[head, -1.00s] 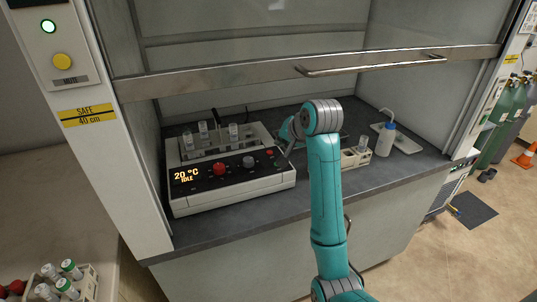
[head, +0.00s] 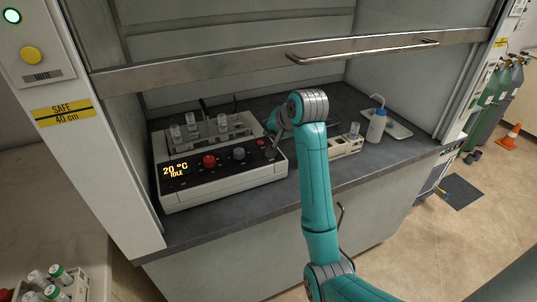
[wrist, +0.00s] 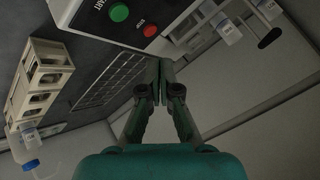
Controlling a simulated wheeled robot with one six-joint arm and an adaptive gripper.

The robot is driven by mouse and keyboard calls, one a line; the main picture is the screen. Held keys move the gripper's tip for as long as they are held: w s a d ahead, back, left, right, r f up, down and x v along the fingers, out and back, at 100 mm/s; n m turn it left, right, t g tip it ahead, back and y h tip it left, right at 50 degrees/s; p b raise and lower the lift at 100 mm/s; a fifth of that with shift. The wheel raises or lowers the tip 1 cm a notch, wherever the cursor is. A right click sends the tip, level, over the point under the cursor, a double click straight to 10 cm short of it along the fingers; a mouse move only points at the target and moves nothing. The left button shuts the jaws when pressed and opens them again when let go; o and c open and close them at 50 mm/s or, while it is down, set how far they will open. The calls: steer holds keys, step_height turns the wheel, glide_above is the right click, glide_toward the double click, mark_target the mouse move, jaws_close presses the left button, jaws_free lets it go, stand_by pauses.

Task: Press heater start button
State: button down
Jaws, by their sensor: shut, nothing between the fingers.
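The heater (head: 225,185) is a white unit with a black front panel on the hood's worktop. Its display (head: 175,169) reads 20 °C IDLE. In the wrist view a green button (wrist: 119,12) sits by the label START, and a red button (wrist: 150,30) sits by the label STOP. The red button also shows at the panel's right end in the head view (head: 260,142). My gripper (wrist: 160,62) is shut and empty, its tips near the panel edge and closer to the red button than to the green one. In the head view my gripper (head: 272,153) is at the panel's right end; contact cannot be told.
A red knob (head: 209,161) and a grey knob (head: 239,154) stand on the panel. Vials (head: 192,120) stand in the heater's top. A small rack (head: 345,148) and a wash bottle (head: 377,125) are to the right. The sash handle (head: 365,48) crosses above.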

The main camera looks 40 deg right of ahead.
steer(key=shift+f, duration=2.65)
steer(key=shift+f, duration=0.15)
steer(key=shift+f, duration=0.3)
steer(key=shift+f, duration=0.4)
steer(key=shift+r, duration=0.85)
steer(key=shift+r, duration=2.5)
